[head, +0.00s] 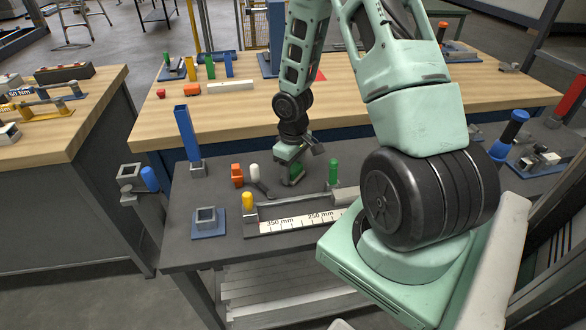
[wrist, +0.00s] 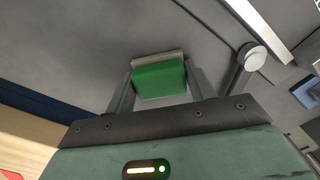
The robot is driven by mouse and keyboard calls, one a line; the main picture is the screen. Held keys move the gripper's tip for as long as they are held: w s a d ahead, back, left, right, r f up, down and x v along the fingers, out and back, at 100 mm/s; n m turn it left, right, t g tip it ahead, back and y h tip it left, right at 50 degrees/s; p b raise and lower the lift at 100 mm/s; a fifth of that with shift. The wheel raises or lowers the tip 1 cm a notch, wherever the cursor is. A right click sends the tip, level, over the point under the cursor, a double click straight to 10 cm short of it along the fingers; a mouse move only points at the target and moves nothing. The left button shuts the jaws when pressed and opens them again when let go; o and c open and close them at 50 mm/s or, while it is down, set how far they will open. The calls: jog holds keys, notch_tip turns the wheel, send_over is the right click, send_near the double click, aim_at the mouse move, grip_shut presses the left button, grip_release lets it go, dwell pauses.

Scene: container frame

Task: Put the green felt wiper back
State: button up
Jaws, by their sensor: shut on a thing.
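The green felt wiper (wrist: 160,82) is a green block with a pale strip along one edge. It sits between the two fingers of my gripper (wrist: 158,92) in the wrist view, and the gripper is shut on it. In the head view my gripper (head: 295,178) is low over the dark grey bench top (head: 225,250), pointing down. The wiper is small and partly hidden there, and I cannot tell whether it touches the bench.
Near my gripper stand a white-headed tool (head: 255,173), an orange block (head: 237,175) and a green cylinder (head: 334,172). A tall blue post (head: 186,135) stands left.

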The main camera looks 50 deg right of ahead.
aim_at(293, 167)
jog(key=shift+f, duration=0.1)
jog(key=o, duration=1)
jog(key=shift+o, duration=0.2)
notch_tip(293, 167, up, 12)
jog(key=p, duration=0.2)
jog(key=s+a+r+n, duration=0.1)
jog(key=s+a+r, duration=0.2)
jog(key=a, duration=0.6)
jog(key=s+a+r+n, duration=0.2)
jog(key=a+r, duration=0.1)
jog(key=a, duration=0.6)
jog(key=s+a+r+n, duration=0.1)
jog(key=s+a+r, duration=0.2)
jog(key=a, duration=0.6)
jog(key=s+a+r+n, duration=0.2)
jog(key=s+a, duration=0.4)
jog(key=s, duration=0.3)
jog(key=shift+a+y, duration=0.15)
jog(key=shift+y, duration=0.15)
